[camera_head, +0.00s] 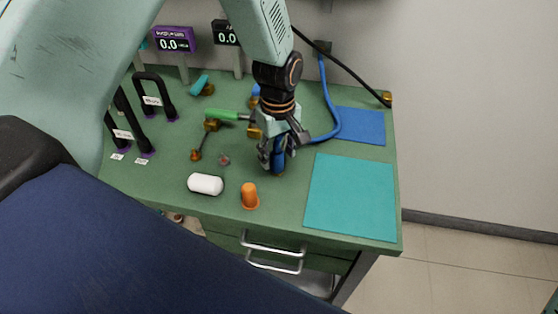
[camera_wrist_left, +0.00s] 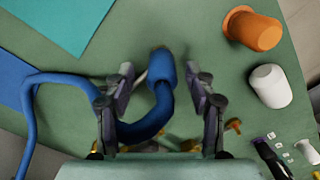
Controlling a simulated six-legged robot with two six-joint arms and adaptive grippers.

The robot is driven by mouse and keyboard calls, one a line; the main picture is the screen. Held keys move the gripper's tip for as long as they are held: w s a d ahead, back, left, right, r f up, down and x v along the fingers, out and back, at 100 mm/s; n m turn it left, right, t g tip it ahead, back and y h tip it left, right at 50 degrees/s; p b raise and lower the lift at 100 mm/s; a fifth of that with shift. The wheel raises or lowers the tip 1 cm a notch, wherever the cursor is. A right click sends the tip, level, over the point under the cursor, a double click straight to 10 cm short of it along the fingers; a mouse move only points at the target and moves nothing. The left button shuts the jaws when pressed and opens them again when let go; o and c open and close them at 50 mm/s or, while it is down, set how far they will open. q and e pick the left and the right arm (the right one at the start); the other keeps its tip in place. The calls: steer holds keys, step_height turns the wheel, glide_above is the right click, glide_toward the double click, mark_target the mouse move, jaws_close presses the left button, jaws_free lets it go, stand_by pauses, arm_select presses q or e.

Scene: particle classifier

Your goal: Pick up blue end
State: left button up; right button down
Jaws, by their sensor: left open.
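The blue end (camera_wrist_left: 161,66) is the thick tip of a blue cable. In the left wrist view it lies between the two fingers of my left gripper (camera_wrist_left: 160,77), with visible gaps on both sides. In the head view the blue end (camera_head: 278,160) shows partly, as my left gripper (camera_head: 273,164) stands over it and hides some of it. My left gripper is open, pointing down close to the table. The blue cable (camera_head: 333,105) runs from the end up to the wall. My right gripper is not in view.
A teal mat (camera_head: 351,198) and a blue mat (camera_head: 360,126) lie to the right. A green-handled part (camera_head: 228,115) and black handles (camera_head: 154,84) are at left.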

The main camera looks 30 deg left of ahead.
mark_target(278, 152)
arm_select(q)
steer(key=shift+s+a+r, duration=0.1)
steer(key=shift+s+a, duration=0.15)
steer(key=shift+s, duration=0.05)
steer(key=shift+w+d, duration=0.25)
steer(key=shift+w, duration=0.1)
steer(key=c, duration=0.5)
steer(key=shift+s+a, duration=0.2)
steer(key=shift+s, duration=0.05)
steer(key=c, duration=0.5)
steer(key=shift+w+d, duration=0.1)
jaws_close()
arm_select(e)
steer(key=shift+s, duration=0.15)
arm_select(q)
step_height(278, 152, up, 9)
steer(key=shift+f+p, duration=0.1)
steer(key=shift+p, duration=0.5)
steer(key=shift+r, duration=0.55)
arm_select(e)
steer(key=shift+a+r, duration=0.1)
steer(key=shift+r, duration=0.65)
